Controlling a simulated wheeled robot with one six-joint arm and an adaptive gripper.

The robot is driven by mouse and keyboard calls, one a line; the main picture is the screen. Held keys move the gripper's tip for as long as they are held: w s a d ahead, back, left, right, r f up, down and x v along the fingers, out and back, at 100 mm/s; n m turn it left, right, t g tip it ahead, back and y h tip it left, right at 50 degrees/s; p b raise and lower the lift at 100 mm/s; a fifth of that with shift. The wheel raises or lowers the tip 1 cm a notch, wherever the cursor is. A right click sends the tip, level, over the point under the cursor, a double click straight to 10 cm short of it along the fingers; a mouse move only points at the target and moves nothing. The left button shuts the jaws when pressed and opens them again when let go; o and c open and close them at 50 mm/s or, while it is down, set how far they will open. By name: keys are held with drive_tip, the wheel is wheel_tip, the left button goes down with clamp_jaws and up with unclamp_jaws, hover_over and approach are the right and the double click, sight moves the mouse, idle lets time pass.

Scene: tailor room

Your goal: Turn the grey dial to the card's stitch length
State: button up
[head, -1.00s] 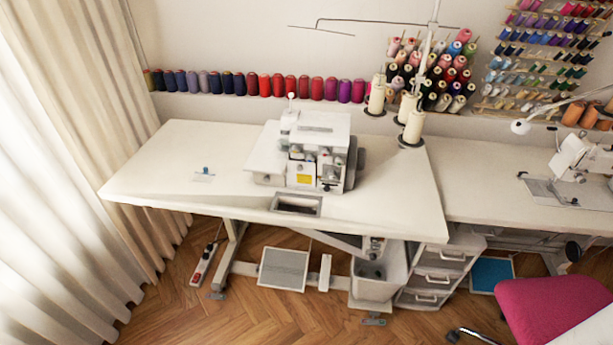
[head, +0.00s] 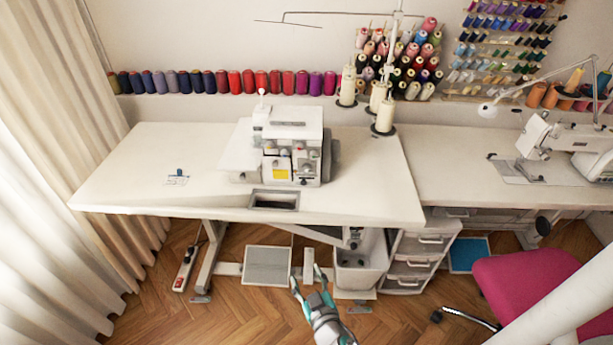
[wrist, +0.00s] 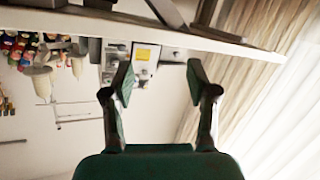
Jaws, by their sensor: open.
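A white overlock machine (head: 290,140) stands on the white table, with a yellow label (head: 281,171) and small dark and grey parts on its front. I cannot tell which of these is the grey dial, nor read any setting. A small white card with a blue clip (head: 177,177) stands on the table left of the machine; its writing is too small to read. My gripper (head: 307,280) is open and empty, in front of and below the table edge. In the wrist view, tilted over, the machine (wrist: 145,55) shows beyond the open fingers (wrist: 158,68).
The white table (head: 120,175) has free room left of the machine. Cream thread cones (head: 385,115) stand to its right. Below are drawers (head: 415,265), a grey pedal (head: 267,266) and a bin (head: 360,272). A pink chair (head: 530,285) stands at right.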

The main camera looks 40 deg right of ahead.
drive_tip(key=w+d+r+m+h, duration=0.25)
drive_tip(key=w+d+r, duration=0.3)
drive_tip(key=w, duration=0.35)
drive_tip(key=m+g+h, duration=0.1)
drive_tip(key=m+h, duration=0.1)
drive_tip(key=h, duration=0.2)
approach(307, 170)
drive_tip(key=x, duration=0.9)
drive_tip(key=shift+f, duration=0.1)
clamp_jaws()
